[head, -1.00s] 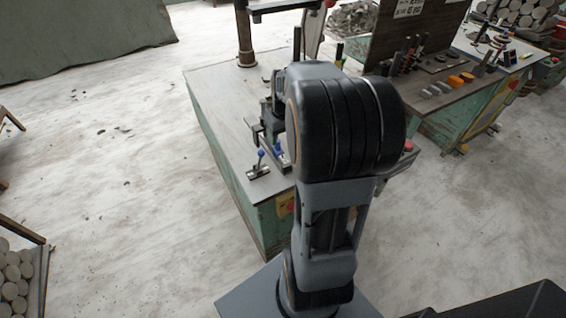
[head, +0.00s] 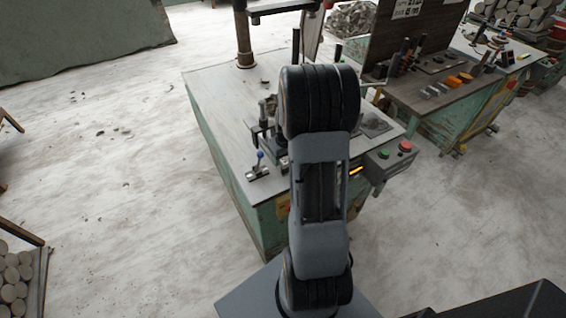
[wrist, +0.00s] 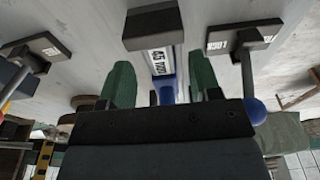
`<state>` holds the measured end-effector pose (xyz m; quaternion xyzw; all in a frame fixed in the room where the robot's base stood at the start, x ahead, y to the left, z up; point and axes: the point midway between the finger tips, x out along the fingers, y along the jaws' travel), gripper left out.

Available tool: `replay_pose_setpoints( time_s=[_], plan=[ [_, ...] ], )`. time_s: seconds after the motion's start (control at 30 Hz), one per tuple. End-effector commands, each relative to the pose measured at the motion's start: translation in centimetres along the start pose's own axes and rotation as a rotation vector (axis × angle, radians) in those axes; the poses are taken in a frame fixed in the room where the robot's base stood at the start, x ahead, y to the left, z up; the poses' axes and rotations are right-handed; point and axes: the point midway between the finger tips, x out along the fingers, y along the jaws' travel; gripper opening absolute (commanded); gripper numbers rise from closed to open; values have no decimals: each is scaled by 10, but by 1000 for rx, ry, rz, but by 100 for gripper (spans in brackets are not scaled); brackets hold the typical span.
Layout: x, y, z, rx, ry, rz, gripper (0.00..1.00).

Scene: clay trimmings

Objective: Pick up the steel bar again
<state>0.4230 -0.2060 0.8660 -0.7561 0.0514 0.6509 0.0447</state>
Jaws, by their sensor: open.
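My gripper (wrist: 162,88) shows in the wrist view with two green fingers spread apart and nothing clearly held between them. Beyond the fingers is a blue part with a white "45 mm" label (wrist: 160,62). A dark block (wrist: 152,25) lies above it in the picture. I cannot tell which piece, if any, is the steel bar. In the head view my arm covers part of the fixture (head: 270,118) on the workbench (head: 218,98), and my gripper cannot be made out there.
A lever with a blue ball (wrist: 255,110) stands right of the fingers, its base marked "LOCK". Another lever (wrist: 28,62) is at left. A control box (head: 380,163) with green and red buttons sits at the bench's front right. Floor to the left is largely clear.

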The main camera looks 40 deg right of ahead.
Motion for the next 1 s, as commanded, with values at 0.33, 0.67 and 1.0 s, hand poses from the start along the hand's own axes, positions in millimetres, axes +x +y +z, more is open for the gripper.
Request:
replay_pose_setpoints(
  time_s=[0.33, 0.67, 1.0],
  plan=[
    [20, 0, 0, 0, 1, 1, 57],
    [19, 0, 0, 0, 1, 1, 38],
    [19, 0, 0, -1, 1, 0, 6]
  ],
)
